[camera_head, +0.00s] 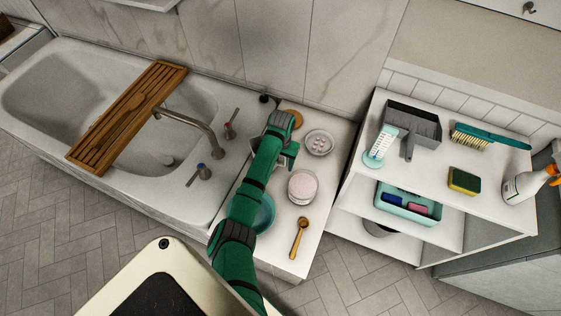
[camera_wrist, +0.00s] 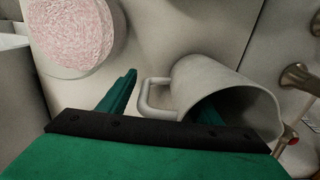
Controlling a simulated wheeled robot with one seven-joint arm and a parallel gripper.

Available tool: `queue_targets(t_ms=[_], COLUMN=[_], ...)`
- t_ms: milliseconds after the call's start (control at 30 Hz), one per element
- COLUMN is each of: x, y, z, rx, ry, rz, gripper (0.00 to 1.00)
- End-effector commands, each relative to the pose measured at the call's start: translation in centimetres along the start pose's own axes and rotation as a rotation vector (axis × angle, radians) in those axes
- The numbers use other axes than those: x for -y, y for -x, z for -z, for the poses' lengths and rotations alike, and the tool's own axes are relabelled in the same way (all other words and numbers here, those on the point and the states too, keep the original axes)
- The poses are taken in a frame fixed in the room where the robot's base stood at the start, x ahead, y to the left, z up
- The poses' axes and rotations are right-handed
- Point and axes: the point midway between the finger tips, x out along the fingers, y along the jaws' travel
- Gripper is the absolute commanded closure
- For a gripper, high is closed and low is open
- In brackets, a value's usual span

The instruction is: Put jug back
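A grey jug (camera_wrist: 222,90) with a loop handle (camera_wrist: 152,97) is in the wrist view, its mouth facing the camera. In the head view, a light grey part that looks like the jug (camera_head: 291,151) shows beside my arm on the white counter, mostly hidden. My gripper (camera_wrist: 165,92) is open, its fingers apart with the handle between them. The left finger is outside the jug, left of the handle. The right finger shows within the jug's mouth. I cannot tell whether either finger touches the jug.
A pink-topped round container (camera_head: 302,187), a small dish (camera_head: 319,143), a teal bowl (camera_head: 265,213) and a wooden spoon (camera_head: 299,238) crowd the counter. The bathtub (camera_head: 95,95) with faucets is left. A white shelf (camera_head: 436,180) with cleaning things stands right.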

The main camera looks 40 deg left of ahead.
Motion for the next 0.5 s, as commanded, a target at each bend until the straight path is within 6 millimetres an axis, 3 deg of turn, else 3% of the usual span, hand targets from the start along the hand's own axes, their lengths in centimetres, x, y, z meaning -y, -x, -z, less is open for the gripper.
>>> queue_targets(t_ms=[267, 500], x=[0.1, -0.1], y=[0.4, 3.8], z=[0.0, 0.1], rx=[-0.001, -0.005], ry=[0.000, -0.002], rz=[0.001, 0.000], gripper=[0.42, 0.42])
